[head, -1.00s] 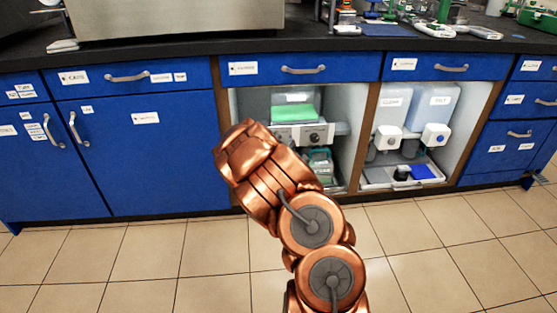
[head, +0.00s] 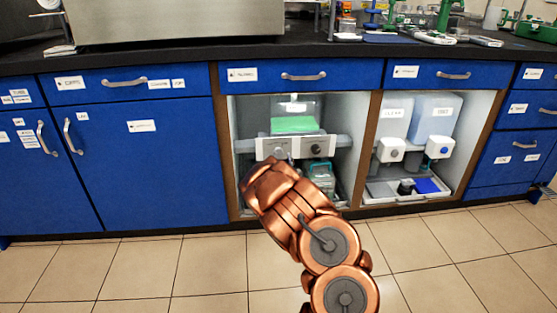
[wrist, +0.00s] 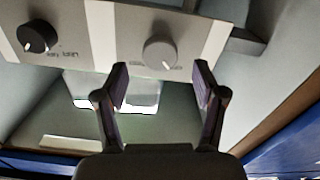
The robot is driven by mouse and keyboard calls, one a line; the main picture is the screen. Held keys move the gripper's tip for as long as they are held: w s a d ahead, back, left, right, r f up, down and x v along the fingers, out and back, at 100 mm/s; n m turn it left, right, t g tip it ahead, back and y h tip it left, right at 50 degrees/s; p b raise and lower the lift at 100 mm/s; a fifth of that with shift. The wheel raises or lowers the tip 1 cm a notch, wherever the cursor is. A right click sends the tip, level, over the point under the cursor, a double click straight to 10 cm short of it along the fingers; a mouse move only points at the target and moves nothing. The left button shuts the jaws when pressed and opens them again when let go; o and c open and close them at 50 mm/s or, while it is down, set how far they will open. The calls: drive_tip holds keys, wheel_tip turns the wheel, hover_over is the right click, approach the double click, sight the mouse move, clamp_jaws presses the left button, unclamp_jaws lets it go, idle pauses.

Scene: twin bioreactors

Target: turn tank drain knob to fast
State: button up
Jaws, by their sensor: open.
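A control panel (head: 296,146) with two round knobs is inside the open cabinet bay, below a clear tank with green contents (head: 294,124). The black knob (head: 316,150) is on its right in the head view; the grey knob (head: 280,153) is on its left. The wrist view shows them swapped: black knob (wrist: 36,37) at left, pale grey knob (wrist: 160,52) between and just beyond my fingertips. My gripper (wrist: 160,75) is open and empty, apart from the grey knob as far as I can tell. The labels are too small to read. My arm hides the gripper in the head view.
A wooden divider (head: 367,150) separates this bay from a right bay with two containers, white dispensers (head: 439,147) and a tray (head: 400,191). Blue doors (head: 146,165) close the left side. A wire-handled green-tinted container (head: 319,180) stands below the panel. The tiled floor is clear.

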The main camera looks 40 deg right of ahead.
sight(278, 154)
drive_tip(key=shift+b+x, duration=0.65)
drive_tip(key=shift+x, duration=0.95)
drive_tip(key=c, duration=1.1)
